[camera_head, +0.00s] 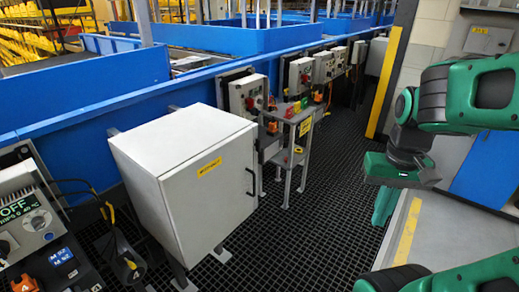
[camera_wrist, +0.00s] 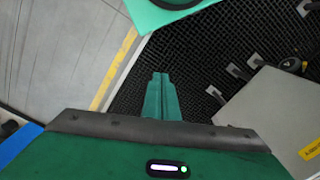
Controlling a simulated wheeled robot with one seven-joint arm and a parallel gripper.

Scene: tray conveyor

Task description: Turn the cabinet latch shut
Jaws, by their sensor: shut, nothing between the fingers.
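A white metal cabinet (camera_head: 186,165) with a yellow label (camera_head: 209,166) stands at the middle left in the head view, its front door facing right. A dark handle (camera_head: 250,182) is on the right side of the door; I cannot make out the latch or which way it is turned. My gripper (camera_head: 379,218) is at the right, well apart from the cabinet, pointing down over the dark floor. In the wrist view my gripper (camera_wrist: 160,79) shows its green fingers together and empty. Part of the cabinet (camera_wrist: 280,105) shows there at the right edge.
A small grey stand (camera_head: 300,127) with coloured items stands behind the cabinet, beside the blue conveyor (camera_head: 85,133). A control panel (camera_head: 27,215) is at the far left. A grey surface with a yellow stripe (camera_head: 407,232) lies at the right. Black grid floor (camera_head: 310,225) is clear between cabinet and gripper.

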